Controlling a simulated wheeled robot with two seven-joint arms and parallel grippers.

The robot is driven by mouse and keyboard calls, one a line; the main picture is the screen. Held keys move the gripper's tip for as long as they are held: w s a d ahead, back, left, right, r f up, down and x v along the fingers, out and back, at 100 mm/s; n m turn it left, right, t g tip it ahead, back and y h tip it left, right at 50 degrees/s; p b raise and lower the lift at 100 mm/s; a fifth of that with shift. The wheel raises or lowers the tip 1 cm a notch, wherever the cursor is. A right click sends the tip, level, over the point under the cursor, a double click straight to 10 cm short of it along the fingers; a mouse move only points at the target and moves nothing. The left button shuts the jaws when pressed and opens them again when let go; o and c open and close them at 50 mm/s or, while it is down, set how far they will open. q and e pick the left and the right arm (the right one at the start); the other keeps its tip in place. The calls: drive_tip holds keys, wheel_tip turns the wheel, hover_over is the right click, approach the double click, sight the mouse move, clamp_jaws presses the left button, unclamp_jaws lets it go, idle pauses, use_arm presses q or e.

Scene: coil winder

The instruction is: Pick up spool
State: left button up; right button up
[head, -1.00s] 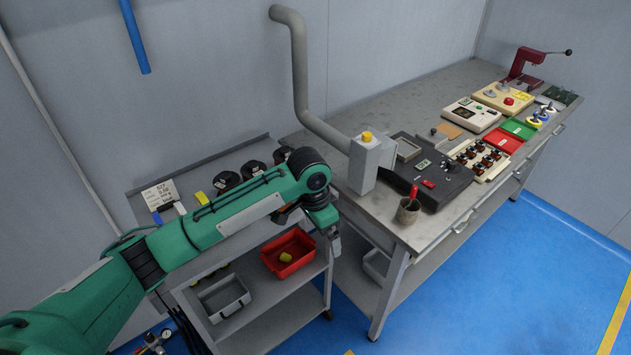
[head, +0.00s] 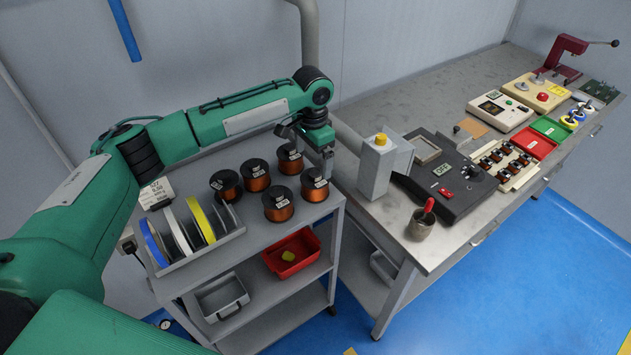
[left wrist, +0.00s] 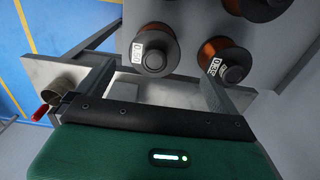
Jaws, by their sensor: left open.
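Several spools of copper wire with black flanges stand upright on the cart's top shelf. The front right spool (head: 314,185) is right below my left gripper (head: 326,158); another spool (head: 278,205) stands to its left, and one spool (head: 290,158) is behind. In the left wrist view, one labelled spool (left wrist: 155,48) shows between the spread fingers of my left gripper (left wrist: 155,82), apart from them. A second labelled spool (left wrist: 228,60) shows near the right finger. The left gripper is open and empty. My right gripper is not in view.
A rack (head: 205,245) of coloured discs stands at the shelf's left front. A red bin (head: 291,252) and a grey bin (head: 222,297) sit on the lower shelf. The workbench (head: 405,85) to the right carries the winder (head: 450,185) and a cup (head: 420,226).

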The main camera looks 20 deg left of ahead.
sight(315, 172)
use_arm(q)
wheel_tip(315, 172, down, 2)
drive_tip(key=shift+w+f, duration=0.1)
drive_tip(key=shift+f, duration=0.35)
drive_tip(key=shift+d+f+p, duration=0.1)
drive_tip(key=shift+f+p, duration=0.15)
drive_tip(key=shift+p, duration=0.05)
drive_tip(key=f, duration=0.1)
drive_tip(key=f+p, duration=0.1)
drive_tip(key=f, duration=0.1)
drive_tip(key=shift+s+d+f, duration=0.2)
drive_tip(key=shift+s+f, duration=0.1)
drive_tip(key=shift+f, duration=0.6)
drive_tip(key=c, duration=0.3)
drive_tip(key=shift+r, duration=0.1)
drive_tip(key=c, duration=1.2)
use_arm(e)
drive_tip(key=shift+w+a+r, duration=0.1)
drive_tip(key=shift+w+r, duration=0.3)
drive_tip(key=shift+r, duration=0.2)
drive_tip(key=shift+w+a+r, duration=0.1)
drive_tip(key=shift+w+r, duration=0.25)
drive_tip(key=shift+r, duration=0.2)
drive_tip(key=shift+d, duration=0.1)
